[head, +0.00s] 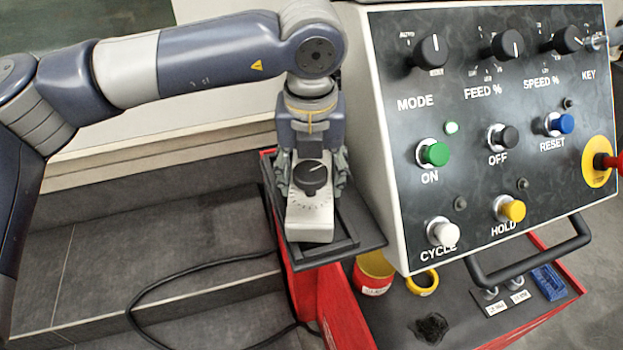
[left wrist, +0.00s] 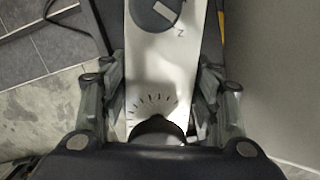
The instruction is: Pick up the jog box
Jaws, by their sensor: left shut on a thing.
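The jog box (head: 310,217) is a narrow pale box with a black dial on its face and tick marks around the dial. In the head view it lies over a dark tray (head: 355,236) at the red cart's left corner. My left gripper (head: 312,180) comes down from above and is shut on the jog box, one finger along each long side. In the left wrist view the jog box (left wrist: 155,75) runs between the two fingers (left wrist: 160,105), its near end hidden by my wrist. I cannot tell whether it touches the tray. My right gripper is not in view.
A large control panel (head: 490,130) with knobs and coloured buttons stands close on the right of the gripper. A black cable (head: 160,290) loops over the grey tiles at left. A red and yellow tin (head: 374,272) and yellow tape roll (head: 422,282) sit below the panel.

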